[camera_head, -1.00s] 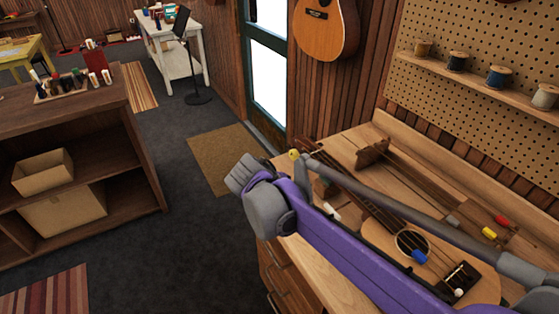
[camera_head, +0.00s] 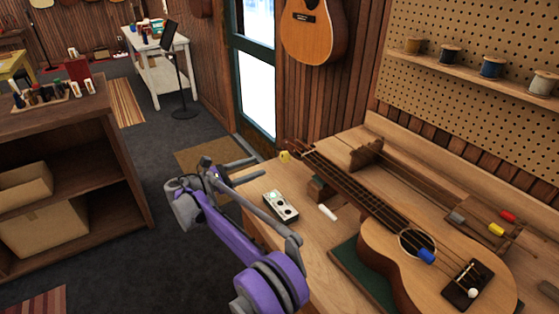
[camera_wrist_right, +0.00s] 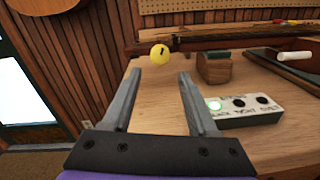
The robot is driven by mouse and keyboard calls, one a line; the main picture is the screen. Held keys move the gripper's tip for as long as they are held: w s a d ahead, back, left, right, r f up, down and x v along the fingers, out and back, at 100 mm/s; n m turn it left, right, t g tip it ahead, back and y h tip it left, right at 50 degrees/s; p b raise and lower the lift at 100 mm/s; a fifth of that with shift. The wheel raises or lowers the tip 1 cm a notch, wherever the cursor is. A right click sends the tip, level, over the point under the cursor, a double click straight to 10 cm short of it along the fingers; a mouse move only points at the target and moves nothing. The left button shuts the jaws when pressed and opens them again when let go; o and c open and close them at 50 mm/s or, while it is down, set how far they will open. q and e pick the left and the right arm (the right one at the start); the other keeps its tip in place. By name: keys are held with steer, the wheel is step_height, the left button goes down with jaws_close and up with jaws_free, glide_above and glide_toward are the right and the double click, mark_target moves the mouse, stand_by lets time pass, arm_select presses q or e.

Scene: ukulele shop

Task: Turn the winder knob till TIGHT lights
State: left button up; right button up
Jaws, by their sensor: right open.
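The yellow winder knob (camera_head: 285,156) is at the headstock end of the ukulele (camera_head: 385,245) on the bench. In the right wrist view the round knob (camera_wrist_right: 160,54) has a dark mark on its face. My right gripper (camera_head: 258,168) is open and empty, left of the knob. Its fingertips (camera_wrist_right: 160,78) sit below and either side of the knob, apart from it. A pale indicator box (camera_head: 281,206) has three lamps. In the wrist view the box (camera_wrist_right: 243,110) has its left lamp lit green, by the SLACK label. The middle TIGHT lamp and the right lamp are dark.
The wooden bench (camera_head: 290,240) also holds a white stick (camera_head: 327,212) and a small block (camera_head: 321,190) under the ukulele neck. A pegboard with a spool shelf (camera_head: 470,65) is behind. A cabinet (camera_head: 80,170) stands left, with open floor between.

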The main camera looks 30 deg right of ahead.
mark_target(282, 158)
steer(key=d, duration=0.9)
steer(key=shift+w+d, duration=0.15)
steer(key=shift+d, duration=0.2)
jaws_close()
